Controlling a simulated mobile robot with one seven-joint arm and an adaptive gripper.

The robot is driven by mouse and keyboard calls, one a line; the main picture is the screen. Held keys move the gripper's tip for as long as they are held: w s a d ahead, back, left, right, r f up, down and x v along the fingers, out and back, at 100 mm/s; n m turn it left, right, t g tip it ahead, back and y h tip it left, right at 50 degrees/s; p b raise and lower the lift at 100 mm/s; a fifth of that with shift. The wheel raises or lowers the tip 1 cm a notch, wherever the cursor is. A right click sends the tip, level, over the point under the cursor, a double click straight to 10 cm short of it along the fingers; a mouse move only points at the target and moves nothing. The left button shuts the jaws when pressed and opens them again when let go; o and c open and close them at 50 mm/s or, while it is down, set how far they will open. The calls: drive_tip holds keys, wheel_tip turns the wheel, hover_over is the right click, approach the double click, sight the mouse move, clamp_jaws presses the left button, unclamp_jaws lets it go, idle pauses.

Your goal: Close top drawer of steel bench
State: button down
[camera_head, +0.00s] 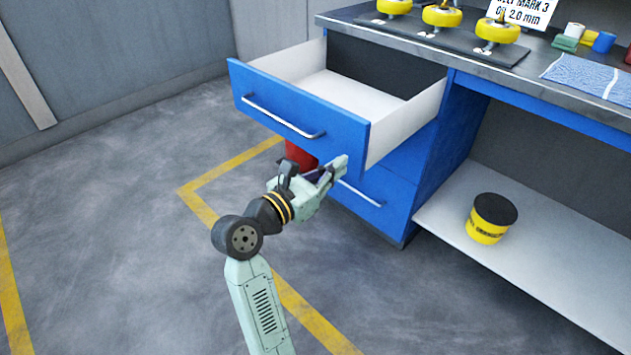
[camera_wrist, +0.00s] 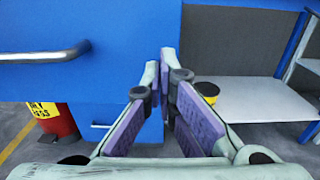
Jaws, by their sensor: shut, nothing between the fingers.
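The top drawer (camera_head: 300,120) of the steel bench is pulled far out, and its white inside looks empty. Its blue front carries a metal bar handle (camera_head: 283,117). In the wrist view the drawer front (camera_wrist: 90,25) fills the upper left, with its handle (camera_wrist: 45,54) at the left edge. My gripper (camera_head: 340,168) is shut and empty, just in front of the drawer's lower right corner. In the wrist view its fingertips (camera_wrist: 158,65) come together near the right edge of the drawer front. I cannot tell whether they touch it. The lower drawer (camera_head: 375,190) is shut, partly hidden by my gripper.
The bench top (camera_head: 400,38) holds yellow-wheeled parts (camera_head: 441,16), a blue cloth (camera_head: 590,80) and small rolls. A yellow tub (camera_head: 490,219) stands on the lower shelf (camera_head: 540,250). A red cylinder (camera_head: 299,154) stands behind the drawer. Floor at left is clear.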

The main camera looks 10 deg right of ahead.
drive_tip(key=shift+x, duration=1.45)
